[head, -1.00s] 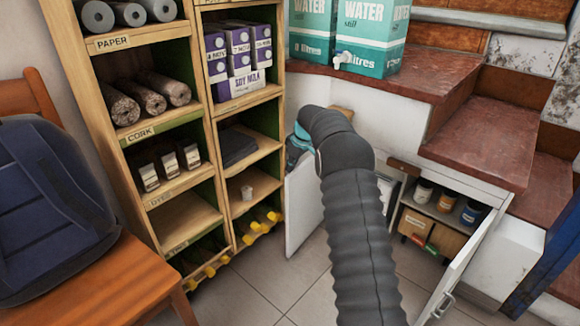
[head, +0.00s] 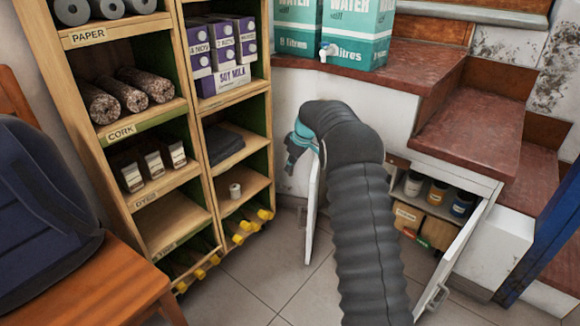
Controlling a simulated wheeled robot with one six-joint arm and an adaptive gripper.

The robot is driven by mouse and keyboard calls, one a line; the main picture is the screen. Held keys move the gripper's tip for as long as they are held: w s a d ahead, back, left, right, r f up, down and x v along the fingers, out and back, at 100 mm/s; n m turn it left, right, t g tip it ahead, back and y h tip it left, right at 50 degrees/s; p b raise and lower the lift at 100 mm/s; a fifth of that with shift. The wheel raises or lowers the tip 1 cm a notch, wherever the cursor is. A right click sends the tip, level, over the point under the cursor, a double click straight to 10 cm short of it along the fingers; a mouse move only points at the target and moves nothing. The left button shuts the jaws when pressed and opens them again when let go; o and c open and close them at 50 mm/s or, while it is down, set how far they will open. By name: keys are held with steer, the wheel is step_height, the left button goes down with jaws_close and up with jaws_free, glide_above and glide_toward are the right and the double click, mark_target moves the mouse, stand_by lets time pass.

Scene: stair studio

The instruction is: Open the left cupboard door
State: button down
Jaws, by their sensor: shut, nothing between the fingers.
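The left cupboard door (head: 312,208) is a white panel standing out from the cupboard under the stairs. I see it as a narrow, nearly edge-on strip in the head view, just left of my dark ribbed arm. It stands open. My teal gripper (head: 291,163) is at the door's upper left, pointing down, and is shut with nothing in it. I cannot tell whether it touches the door. The arm hides the door's hinge side and the left part of the cupboard.
The right cupboard door (head: 452,258) stands open, showing jars (head: 437,193) and boxes inside. A wooden shelf unit (head: 205,150) stands close on the left, bottles poking from its bottom. Water boxes (head: 355,35) sit on the ledge above. Tiled floor (head: 262,285) is clear between shelf and door.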

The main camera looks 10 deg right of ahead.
step_height(320, 180, up, 9)
steer(key=p, duration=0.2)
steer(key=s+d+f+b, duration=0.2)
steer(key=s+d, duration=0.2)
steer(key=d, duration=0.5)
steer(key=s+d+f+b, duration=0.2)
steer(key=s+d, duration=0.2)
steer(key=d, duration=0.6)
steer(key=a+f+n+g+y+b, duration=0.1)
steer(key=a+f+n, duration=0.3)
steer(key=a+f, duration=0.4)
steer(key=shift+x, duration=1.1)
